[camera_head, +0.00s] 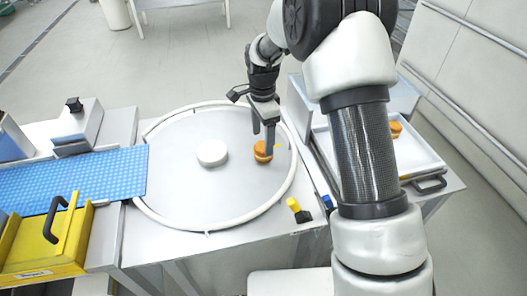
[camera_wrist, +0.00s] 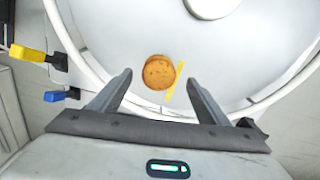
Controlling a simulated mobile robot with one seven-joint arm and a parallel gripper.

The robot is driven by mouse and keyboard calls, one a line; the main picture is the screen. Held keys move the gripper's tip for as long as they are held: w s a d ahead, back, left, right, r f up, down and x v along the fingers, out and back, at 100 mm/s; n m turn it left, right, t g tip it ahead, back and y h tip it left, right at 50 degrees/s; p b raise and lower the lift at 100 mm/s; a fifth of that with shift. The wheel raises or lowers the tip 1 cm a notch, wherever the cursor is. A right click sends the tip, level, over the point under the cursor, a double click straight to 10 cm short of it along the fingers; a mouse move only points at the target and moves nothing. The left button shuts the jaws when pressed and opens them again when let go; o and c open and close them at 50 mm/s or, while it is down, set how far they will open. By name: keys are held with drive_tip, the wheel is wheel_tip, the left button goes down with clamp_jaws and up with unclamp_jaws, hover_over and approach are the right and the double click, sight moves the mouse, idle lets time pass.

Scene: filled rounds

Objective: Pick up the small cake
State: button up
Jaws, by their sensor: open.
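The small cake (camera_head: 263,151) is round and orange-brown with a paler band. It stands on the white round turntable (camera_head: 180,190), right of its centre. In the wrist view the cake (camera_wrist: 159,72) lies just beyond the fingertips, roughly between their lines, with a thin yellow strip at its right side. My gripper (camera_head: 264,130) is above the cake, pointing down. In the wrist view my gripper (camera_wrist: 160,76) has its two fingers spread apart with nothing between them. I cannot tell the exact height left between fingertips and cake.
A white round piece (camera_head: 212,153) stands on the turntable left of the cake. A tray (camera_head: 420,160) at right holds another orange-brown cake (camera_head: 395,129), partly behind my arm. A blue belt (camera_head: 75,180) and a yellow box (camera_head: 50,240) are at left. A yellow-black clamp (camera_head: 298,210) sits near the rim.

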sight(263, 152)
drive_tip(key=f, duration=0.5)
drive_tip(key=shift+d+f, duration=0.1)
drive_tip(key=shift+d, duration=0.15)
drive_tip(key=c, duration=0.8)
